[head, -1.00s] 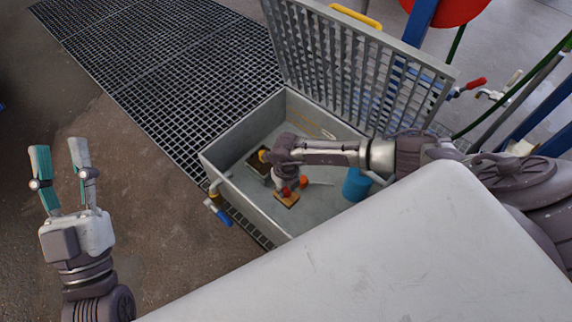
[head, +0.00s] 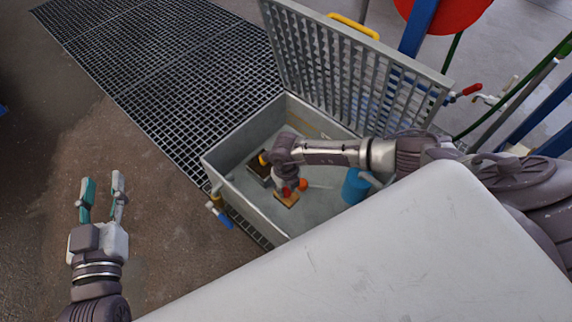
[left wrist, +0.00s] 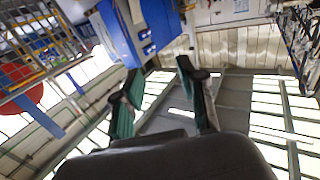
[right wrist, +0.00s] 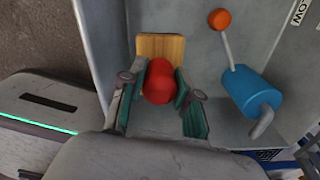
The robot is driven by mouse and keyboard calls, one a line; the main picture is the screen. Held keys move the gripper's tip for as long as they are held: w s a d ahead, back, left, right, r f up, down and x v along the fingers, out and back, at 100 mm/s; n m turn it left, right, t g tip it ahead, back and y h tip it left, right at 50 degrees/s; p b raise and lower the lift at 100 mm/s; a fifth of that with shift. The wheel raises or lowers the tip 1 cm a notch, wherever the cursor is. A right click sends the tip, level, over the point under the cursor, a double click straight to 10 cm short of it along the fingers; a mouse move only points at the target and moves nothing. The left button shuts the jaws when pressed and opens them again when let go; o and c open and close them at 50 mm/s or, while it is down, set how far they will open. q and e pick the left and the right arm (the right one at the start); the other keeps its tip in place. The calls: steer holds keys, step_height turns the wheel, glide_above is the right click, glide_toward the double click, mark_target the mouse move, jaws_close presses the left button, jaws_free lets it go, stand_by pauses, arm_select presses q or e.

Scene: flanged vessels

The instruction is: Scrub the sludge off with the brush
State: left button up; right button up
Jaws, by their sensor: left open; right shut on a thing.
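My right gripper (right wrist: 161,77) is shut on the red handle (right wrist: 158,88) of a brush with a wooden block (right wrist: 160,46). In the head view the wooden block (head: 287,200) is low inside the grey basin, below my right wrist. Its bristles are hidden, so I cannot tell whether it touches the floor. A dark brown patch (head: 257,170), perhaps the sludge, shows in the basin left of the brush, partly hidden by my right arm. My left gripper (head: 102,185) is open and empty, away to the left of the basin.
The basin's (head: 250,207) slatted lid (head: 345,65) stands raised at the back. An orange ball (right wrist: 219,19) on a rod joins a blue cylinder (right wrist: 254,92) right of the brush. A blue-handled valve (head: 221,216) sticks out front left. Floor grating (head: 170,75) lies behind.

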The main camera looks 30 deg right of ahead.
steer(key=shift+r+p, duration=0.5)
steer(key=shift+r, duration=0.1)
steer(key=shift+r+p, duration=0.7)
steer(key=shift+r, duration=0.3)
steer(key=shift+r+p, duration=0.4)
steer(key=shift+p, duration=0.2)
arm_select(q)
steer(key=s+a+f+g+y+p, duration=0.1)
steer(key=s+a+f+g+y, duration=0.2)
steer(key=s+f+g, duration=1)
steer(key=shift+s+a+f+n+y, duration=0.3)
steer(key=shift+s+a+f, duration=0.35)
steer(key=shift+a, duration=0.85)
arm_select(e)
steer(key=shift+r, duration=0.6)
